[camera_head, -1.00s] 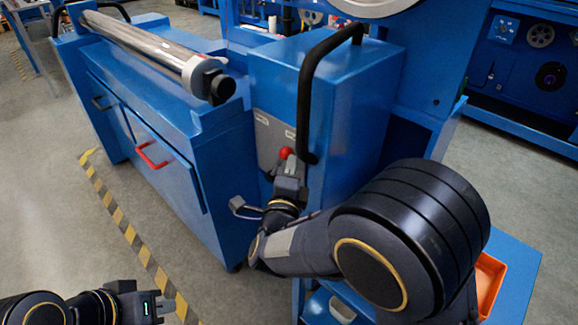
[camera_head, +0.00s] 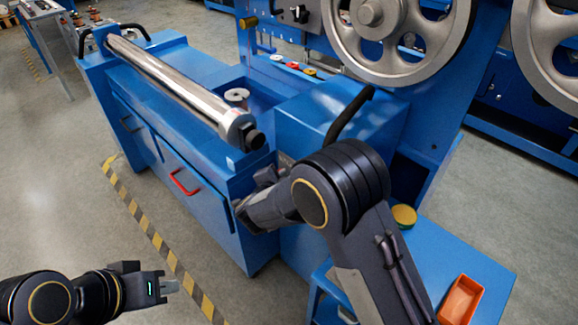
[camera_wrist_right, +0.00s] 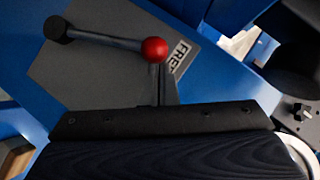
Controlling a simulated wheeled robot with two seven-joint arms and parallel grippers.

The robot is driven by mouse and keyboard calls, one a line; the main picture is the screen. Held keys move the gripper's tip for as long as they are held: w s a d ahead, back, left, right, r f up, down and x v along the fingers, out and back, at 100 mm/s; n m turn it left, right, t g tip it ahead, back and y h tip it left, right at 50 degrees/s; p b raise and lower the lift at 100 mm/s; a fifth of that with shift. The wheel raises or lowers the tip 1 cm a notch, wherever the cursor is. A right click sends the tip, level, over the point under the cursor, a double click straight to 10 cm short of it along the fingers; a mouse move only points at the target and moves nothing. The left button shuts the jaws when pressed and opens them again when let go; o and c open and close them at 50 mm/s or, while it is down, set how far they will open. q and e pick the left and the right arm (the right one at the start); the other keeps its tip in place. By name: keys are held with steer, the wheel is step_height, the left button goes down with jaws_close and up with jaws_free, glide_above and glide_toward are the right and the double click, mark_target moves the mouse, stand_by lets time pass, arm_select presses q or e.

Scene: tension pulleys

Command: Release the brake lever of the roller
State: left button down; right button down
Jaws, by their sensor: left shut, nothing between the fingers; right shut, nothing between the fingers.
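The brake lever (camera_wrist_right: 105,40) shows in the right wrist view as a dark arm running from a black hub at the upper left to a red ball knob (camera_wrist_right: 154,50). The knob lies beside the lettering "FRE" on a grey plate (camera_wrist_right: 85,75). My right gripper (camera_wrist_right: 163,80) is shut and empty with its tip right by the knob; I cannot tell if they touch. In the head view my right gripper (camera_head: 280,166) is by the cabinet's front, and the lever is hidden behind my arm. The silver roller (camera_head: 180,82) lies along the cabinet top. My left gripper (camera_head: 172,286) is shut and empty, low over the floor.
A black curved handle (camera_head: 348,115) stands on the blue housing beside my right arm. A red drawer handle (camera_head: 184,183) is on the cabinet front. An orange bin (camera_head: 461,299) and a yellow round item (camera_head: 404,215) are on the blue shelf at right. The floor at left is clear.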

steer(key=shift+w+a+f+p, duration=0.2)
steer(key=shift+w+a+p, duration=0.45)
steer(key=shift+w+a, duration=0.15)
arm_select(q)
steer(key=shift+w+a+r, duration=0.1)
steer(key=shift+r, duration=0.5)
steer(key=shift+w+a+r, duration=0.1)
steer(key=shift+r, duration=0.45)
arm_select(e)
steer(key=shift+w+a, duration=0.1)
steer(key=shift+a, duration=0.05)
arm_select(q)
steer(key=shift+r, duration=0.1)
